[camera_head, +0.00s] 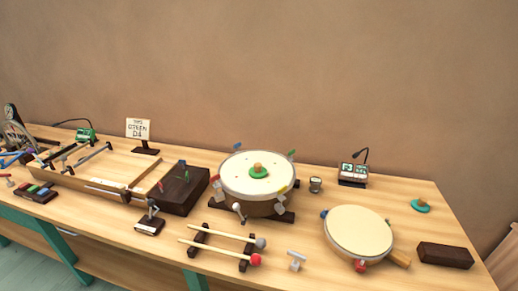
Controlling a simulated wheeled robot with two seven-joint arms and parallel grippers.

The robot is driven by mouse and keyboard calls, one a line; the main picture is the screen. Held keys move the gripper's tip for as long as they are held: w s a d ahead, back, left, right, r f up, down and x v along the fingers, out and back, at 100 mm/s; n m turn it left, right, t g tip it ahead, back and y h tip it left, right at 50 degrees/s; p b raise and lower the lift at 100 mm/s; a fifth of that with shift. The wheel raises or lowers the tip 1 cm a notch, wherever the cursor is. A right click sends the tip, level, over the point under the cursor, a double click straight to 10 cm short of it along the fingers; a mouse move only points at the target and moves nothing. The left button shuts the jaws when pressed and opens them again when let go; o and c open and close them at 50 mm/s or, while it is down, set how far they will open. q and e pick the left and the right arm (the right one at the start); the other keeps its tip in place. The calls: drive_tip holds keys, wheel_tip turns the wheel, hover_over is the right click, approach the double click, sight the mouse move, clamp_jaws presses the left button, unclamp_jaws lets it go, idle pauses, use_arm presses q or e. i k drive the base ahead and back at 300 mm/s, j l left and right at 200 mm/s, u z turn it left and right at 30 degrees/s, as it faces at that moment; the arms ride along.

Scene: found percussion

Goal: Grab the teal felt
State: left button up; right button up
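A small teal felt disc (420,206) with a wooden knob on top lies on the table at the right, near the right edge. A similar disc, looking greener (258,173), with a wooden knob, lies on the cream head of the larger drum (238,185) near the middle. Neither of my grippers is in view.
Bare tabletop surrounds the teal disc.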

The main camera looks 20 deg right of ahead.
sight(420, 205)
drive_tip(key=z, duration=2)
drive_tip(key=i+l+u, duration=0.1)
drive_tip(key=l+u, duration=0.55)
drive_tip(key=i+l+u, duration=0.1)
drive_tip(key=l+u, duration=0.45)
drive_tip(key=l, duration=0.25)
drive_tip(key=l+u, duration=0.2)
drive_tip(key=l, duration=0.2)
drive_tip(key=k+l+u, duration=0.15)
drive_tip(key=l, duration=0.25)
drive_tip(key=k+l+u, duration=0.2)
drive_tip(key=l, duration=0.25)
drive_tip(key=i+l+u, duration=0.1)
drive_tip(key=l+u, duration=0.65)
drive_tip(key=l, duration=0.15)
drive_tip(key=l+u, duration=0.8)
drive_tip(key=l, duration=0.15)
drive_tip(key=i+l+u, duration=0.1)
drive_tip(key=l+u, duration=0.2)
drive_tip(key=l, duration=0.4)
drive_tip(key=l+u, duration=0.3)
drive_tip(key=l, duration=0.4)
drive_tip(key=l+z, duration=0.6)
drive_tip(key=z, duration=0.2)
drive_tip(key=i+j, duration=0.05)
